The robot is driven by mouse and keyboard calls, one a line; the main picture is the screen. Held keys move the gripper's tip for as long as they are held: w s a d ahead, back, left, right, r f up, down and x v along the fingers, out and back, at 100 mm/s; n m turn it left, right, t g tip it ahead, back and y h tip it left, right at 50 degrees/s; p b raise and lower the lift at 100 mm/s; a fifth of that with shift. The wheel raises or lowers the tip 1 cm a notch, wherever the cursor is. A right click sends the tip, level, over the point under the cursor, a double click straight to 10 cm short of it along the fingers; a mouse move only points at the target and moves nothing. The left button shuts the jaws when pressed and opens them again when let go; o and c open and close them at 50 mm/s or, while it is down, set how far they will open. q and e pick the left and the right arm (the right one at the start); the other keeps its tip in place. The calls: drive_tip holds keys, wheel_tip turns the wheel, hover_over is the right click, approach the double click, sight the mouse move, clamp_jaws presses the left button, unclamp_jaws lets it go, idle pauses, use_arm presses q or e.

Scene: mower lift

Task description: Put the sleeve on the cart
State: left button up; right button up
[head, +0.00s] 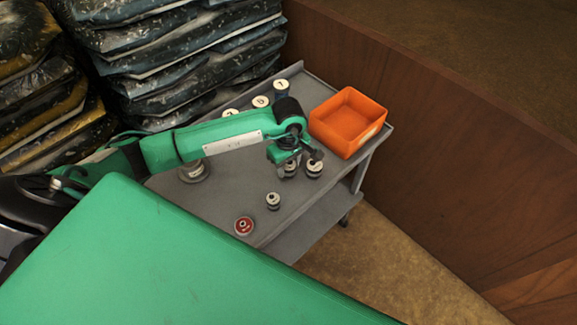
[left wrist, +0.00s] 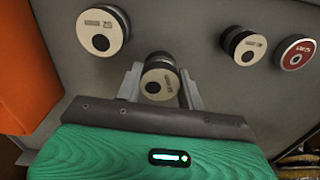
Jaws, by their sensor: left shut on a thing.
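My left gripper (head: 290,164) is over the grey cart (head: 232,200) and shut on a small round metal piece with a pale, labelled top and a dark round centre; I take it to be the sleeve (left wrist: 160,80). In the left wrist view the fingers (left wrist: 162,88) stand on either side of it. In the head view the gripper mostly hides it. It is at or just above the cart top; I cannot tell whether it touches. My right gripper is not in view.
Close by are a similar round piece (head: 314,168), a smaller one (head: 273,200) and a red-topped one (head: 243,226). An orange bin (head: 348,121) stands at the cart's right corner. Several numbered cylinders (head: 261,101) stand along the back. Stacked bags (head: 190,50) are behind.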

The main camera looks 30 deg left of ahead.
use_arm(q)
drive_tip(key=shift+f, duration=0.95)
drive_tip(key=shift+f, duration=0.2)
drive_tip(key=o, duration=1.3)
